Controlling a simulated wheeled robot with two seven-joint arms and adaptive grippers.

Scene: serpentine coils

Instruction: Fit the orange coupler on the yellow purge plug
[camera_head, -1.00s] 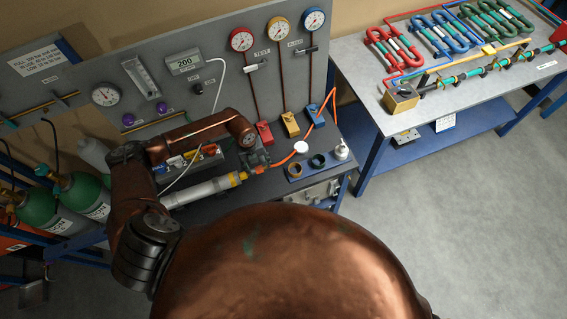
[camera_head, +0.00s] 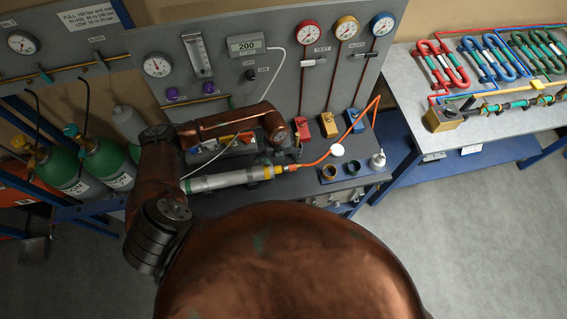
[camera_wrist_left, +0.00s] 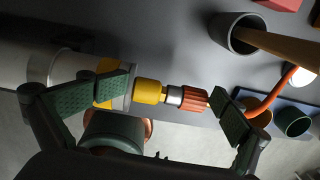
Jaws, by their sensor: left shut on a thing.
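The yellow purge plug (camera_wrist_left: 148,90) sits on the end of a grey cylinder (camera_head: 220,181) lying on the bench. The orange ribbed coupler (camera_wrist_left: 194,97), with a silver sleeve (camera_wrist_left: 174,94) at its front, is in line with the plug and meets it end to end. An orange hose (camera_head: 320,158) leads from the coupler. My left gripper (camera_wrist_left: 168,102) straddles both: one pad is at the yellow collar behind the plug, the other at the coupler's hose end. It is shut on them along their axis. In the head view, my wrist partly hides its fingers. My right gripper is not in view.
A white disc (camera_head: 337,150), dark and brown rings on a small blue tray (camera_head: 344,171) and a white bottle (camera_head: 377,160) are to the right. Red, yellow and blue blocks (camera_head: 329,124) stand behind. Green gas cylinders (camera_head: 104,160) stand at the left.

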